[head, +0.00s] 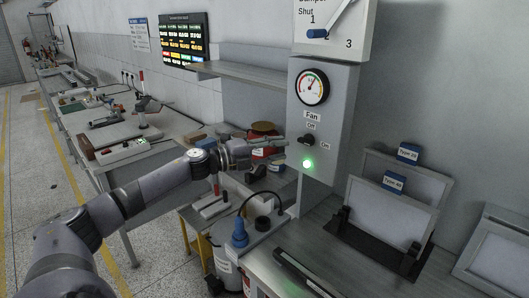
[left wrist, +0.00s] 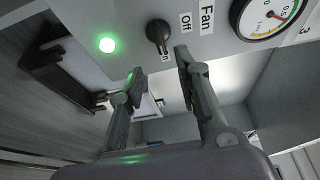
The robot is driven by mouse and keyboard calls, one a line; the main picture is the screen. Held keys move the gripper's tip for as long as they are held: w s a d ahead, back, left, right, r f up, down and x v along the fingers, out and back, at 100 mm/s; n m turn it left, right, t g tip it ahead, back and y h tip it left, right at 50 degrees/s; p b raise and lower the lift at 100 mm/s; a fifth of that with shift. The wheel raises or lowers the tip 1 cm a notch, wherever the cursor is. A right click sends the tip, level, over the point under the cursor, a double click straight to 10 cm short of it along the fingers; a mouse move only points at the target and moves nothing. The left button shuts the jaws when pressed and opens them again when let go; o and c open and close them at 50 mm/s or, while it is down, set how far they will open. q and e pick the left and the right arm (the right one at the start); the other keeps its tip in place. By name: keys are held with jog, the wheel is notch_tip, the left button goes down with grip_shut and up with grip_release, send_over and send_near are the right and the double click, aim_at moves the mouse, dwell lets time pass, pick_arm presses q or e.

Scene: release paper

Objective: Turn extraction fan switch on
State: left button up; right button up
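The fan switch (head: 306,141) is a black knob on the grey control panel (head: 325,120), under the "Fan" label. "Off" is printed above it and "On" to its lower right. In the left wrist view the knob (left wrist: 158,36) appears to point toward the partly hidden "On" label. A green lamp (head: 307,163) below the switch is lit; it also shows in the left wrist view (left wrist: 106,45). My left gripper (head: 284,148) is in front of the panel, just left of the switch. Its fingers (left wrist: 160,66) are apart, with nothing between them, and stand short of the knob. My right gripper is not in view.
A round gauge (head: 312,87) and a damper lever (head: 325,32) are above the switch. Framed panels (head: 393,206) stand in a black holder at right. A cluttered workbench (head: 140,127) runs along the left wall.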

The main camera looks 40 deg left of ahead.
pick_arm(q)
jog(key=shift+v, duration=1.85)
